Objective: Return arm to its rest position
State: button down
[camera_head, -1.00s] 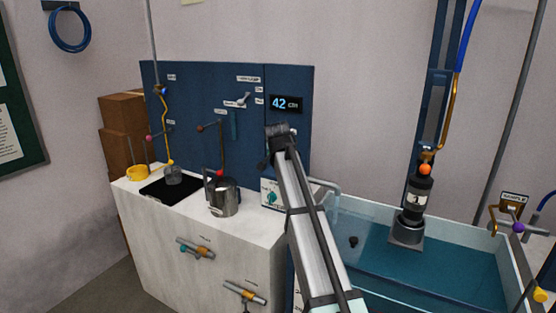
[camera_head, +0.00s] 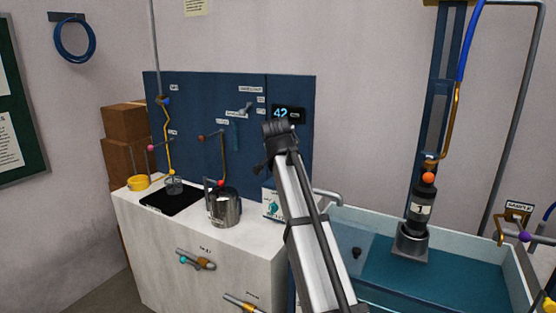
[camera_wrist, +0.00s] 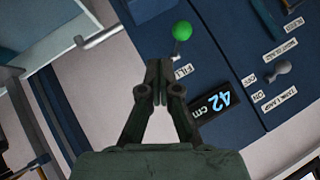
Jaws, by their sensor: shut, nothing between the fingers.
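My arm (camera_head: 309,225) rises from the bottom of the head view, and its upper end stands in front of the blue panel (camera_head: 190,95), just below the display. In the wrist view my gripper (camera_wrist: 158,72) has its fingers together with nothing between them. The digital display (camera_wrist: 214,102) reads 42 cm and lies right of the fingers there; in the head view the arm end partly covers it (camera_head: 288,114). A green ball knob (camera_wrist: 182,31) is just beyond the fingertips in the wrist view, apart from them.
A white counter (camera_head: 150,235) carries a metal pot (camera_head: 224,208), a yellow ring (camera_head: 138,182) and a dark plate (camera_head: 170,200). Right stands a water tank (camera_head: 470,285) with a black pump (camera_head: 421,207). A grey lever (camera_wrist: 279,73) sits beyond the display.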

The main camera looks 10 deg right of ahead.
jog(key=s+f+n+g+y, duration=0.15)
jog(key=s+f+n, duration=0.25)
jog(key=f, duration=1.1)
jog(key=s+f+n+g+h, duration=0.1)
jog(key=s+f+n+g, duration=0.25)
jog(key=f, duration=1.15)
jog(key=s+f+n+g+y, duration=0.1)
jog(key=s+f+g, duration=0.1)
jog(key=s+f, duration=0.7)
jog(key=s+f+n+g, duration=0.1)
jog(key=s+f, duration=0.5)
jog(key=f, duration=0.7)
jog(key=s+f+g, duration=0.4)
jog(key=s+f, duration=1)
jog(key=s, duration=0.3)
jog(key=s+f+g, duration=0.2)
jog(key=s+f, duration=0.3)
jog(key=s, duration=0.8)
jog(key=s+d+f+g, duration=0.1)
jog(key=s+f, duration=0.4)
jog(key=s, duration=0.8)
jog(key=shift+s+d+g+y, duration=0.2)
jog(key=shift+g+y, duration=0.15)
jog(key=shift+g, duration=0.55)
